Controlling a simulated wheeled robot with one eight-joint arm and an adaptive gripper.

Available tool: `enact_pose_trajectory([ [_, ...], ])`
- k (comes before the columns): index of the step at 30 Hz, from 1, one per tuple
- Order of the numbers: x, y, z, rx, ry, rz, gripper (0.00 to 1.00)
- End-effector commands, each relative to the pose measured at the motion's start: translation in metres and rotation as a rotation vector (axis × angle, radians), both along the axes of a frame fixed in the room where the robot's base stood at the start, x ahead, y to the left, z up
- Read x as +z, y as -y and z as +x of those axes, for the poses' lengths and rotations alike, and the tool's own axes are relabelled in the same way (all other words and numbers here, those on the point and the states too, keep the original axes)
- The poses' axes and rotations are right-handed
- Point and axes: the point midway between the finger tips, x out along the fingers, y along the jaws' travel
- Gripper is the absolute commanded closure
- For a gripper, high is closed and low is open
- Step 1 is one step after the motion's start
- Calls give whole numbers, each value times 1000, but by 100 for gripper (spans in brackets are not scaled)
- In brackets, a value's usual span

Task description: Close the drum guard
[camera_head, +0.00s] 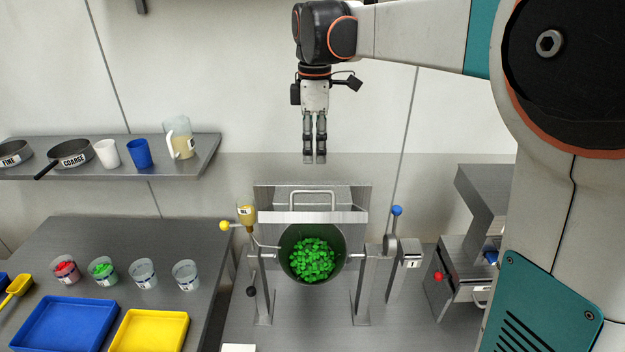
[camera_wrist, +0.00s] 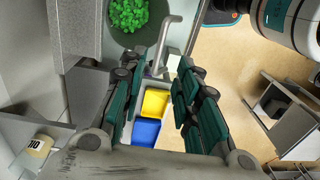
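The drum guard (camera_head: 275,201) is a grey metal panel with a bar handle (camera_head: 313,192). It is raised above and behind the drum mouth, leaving the mouth uncovered. The drum (camera_head: 284,250) is a dark green round vessel holding green pieces (camera_head: 312,260). My gripper (camera_head: 314,160) points down above the guard handle, apart from it and empty. In the wrist view its two fingers (camera_wrist: 167,85) stand apart with a gap between them. The grey bent bar of the handle (camera_wrist: 166,42) shows beyond the fingers, with the green pieces (camera_wrist: 128,14) at the top left.
A shelf (camera_head: 205,150) with pans, cups and a jug is at left. Below it, a table holds several small cups, a blue tray (camera_head: 62,325) and a yellow tray (camera_head: 150,330). A blue-knobbed lever (camera_head: 397,211) stands right of the drum. A yellow-knobbed rod (camera_head: 226,226) is at its left.

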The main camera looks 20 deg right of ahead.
Motion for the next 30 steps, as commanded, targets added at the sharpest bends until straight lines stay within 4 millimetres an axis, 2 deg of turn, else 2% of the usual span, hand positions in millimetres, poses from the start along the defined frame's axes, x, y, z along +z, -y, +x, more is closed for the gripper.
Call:
enact_pose_trajectory([
  [9, -60, -1, -3, -1, 1, 0, 70],
  [15, -84, -1, -3, -1, 1, 1, 70],
  [20, -93, -1, -4, -1, 1, 1, 70],
  [28, -94, -1, -4, -1, 1, 1, 70],
  [29, -94, -1, -4, -1, 1, 1, 75],
  [30, -94, -1, -4, -1, 1, 1, 84],
])
